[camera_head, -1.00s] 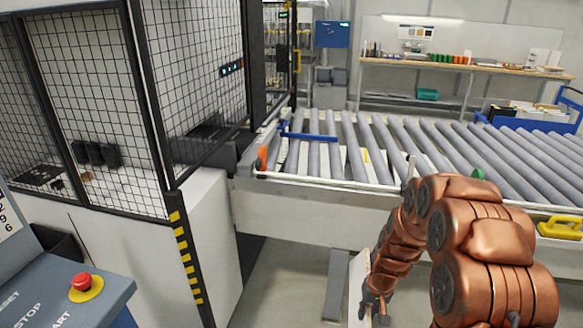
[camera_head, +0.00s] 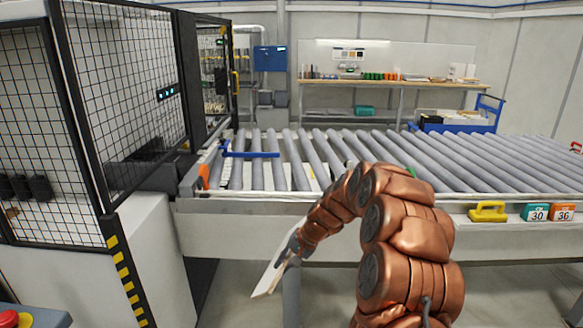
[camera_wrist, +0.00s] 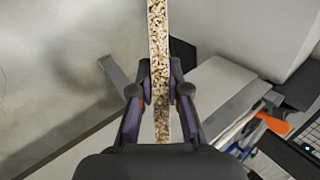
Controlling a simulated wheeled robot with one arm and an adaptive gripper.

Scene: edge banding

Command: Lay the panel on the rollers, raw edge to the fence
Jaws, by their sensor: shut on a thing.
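My gripper (camera_wrist: 161,95) is shut on the panel (camera_wrist: 158,38). In the wrist view I look along the panel's edge, which shows raw chipboard between two thin white faces. In the head view the panel (camera_head: 269,272) is a white, tilted sheet hanging below my arm, in front of the conveyor and apart from it. The rollers (camera_head: 318,155) are grey and run in a row across the conveyor, with no panel on them. A pale rail (camera_head: 262,195) runs along the conveyor's near side; I cannot tell whether it is the fence.
A black mesh cage (camera_head: 130,100) stands at the left, with an orange part (camera_head: 204,177) and a blue bar (camera_head: 250,154) at that end of the rollers. A workbench (camera_head: 390,84) stands behind.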

